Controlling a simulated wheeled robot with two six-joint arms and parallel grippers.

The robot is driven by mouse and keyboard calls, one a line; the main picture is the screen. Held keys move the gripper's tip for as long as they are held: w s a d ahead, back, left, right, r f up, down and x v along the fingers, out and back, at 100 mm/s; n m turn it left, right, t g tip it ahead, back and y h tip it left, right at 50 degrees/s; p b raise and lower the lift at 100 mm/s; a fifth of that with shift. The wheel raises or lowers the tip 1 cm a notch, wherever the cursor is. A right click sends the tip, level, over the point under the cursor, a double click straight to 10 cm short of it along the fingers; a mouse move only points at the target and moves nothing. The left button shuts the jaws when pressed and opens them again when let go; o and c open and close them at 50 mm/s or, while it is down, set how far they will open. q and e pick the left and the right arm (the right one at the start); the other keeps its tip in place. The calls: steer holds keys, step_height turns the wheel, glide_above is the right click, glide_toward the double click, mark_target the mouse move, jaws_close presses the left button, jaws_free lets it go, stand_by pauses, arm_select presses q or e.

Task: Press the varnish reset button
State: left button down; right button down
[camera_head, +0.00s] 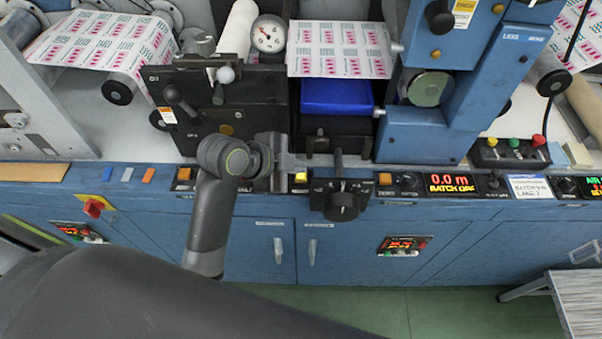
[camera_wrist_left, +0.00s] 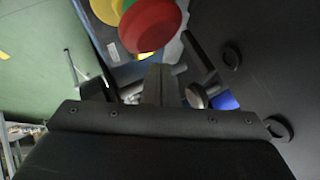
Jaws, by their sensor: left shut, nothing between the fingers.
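My left gripper (camera_head: 292,161) is shut and empty. It points right, just above the blue control rail (camera_head: 245,205). A yellow button (camera_head: 300,178) sits on the rail close below the fingertips in the picture; I cannot tell whether they touch. In the left wrist view the shut fingers (camera_wrist_left: 157,86) point toward a large red knob (camera_wrist_left: 152,24), with yellow and green parts beside it. An orange-lit button (camera_head: 184,174) is left of the gripper, and another (camera_head: 385,179) is to the right. No label that reads varnish is legible, so I cannot tell which button it is.
A black control box with a round knob (camera_head: 341,206) juts out right of the gripper. A black unit with levers (camera_head: 215,105) stands behind it. The red batch display (camera_head: 451,184) and a box of coloured buttons (camera_head: 510,152) are farther right. Green floor (camera_head: 440,310) is clear in front.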

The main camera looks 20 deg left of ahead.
mark_target(296, 178)
arm_select(q)
steer(key=shift+f, duration=0.1)
steer(key=shift+f, duration=0.35)
steer(key=shift+f+b, duration=0.35)
steer(key=shift+f, duration=0.2)
stand_by(0.8)
steer(key=shift+r, duration=0.1)
steer(key=shift+r+p, duration=0.9)
steer(key=shift+p, duration=0.2)
step_height(296, 178, up, 5)
steer(key=p, duration=0.5)
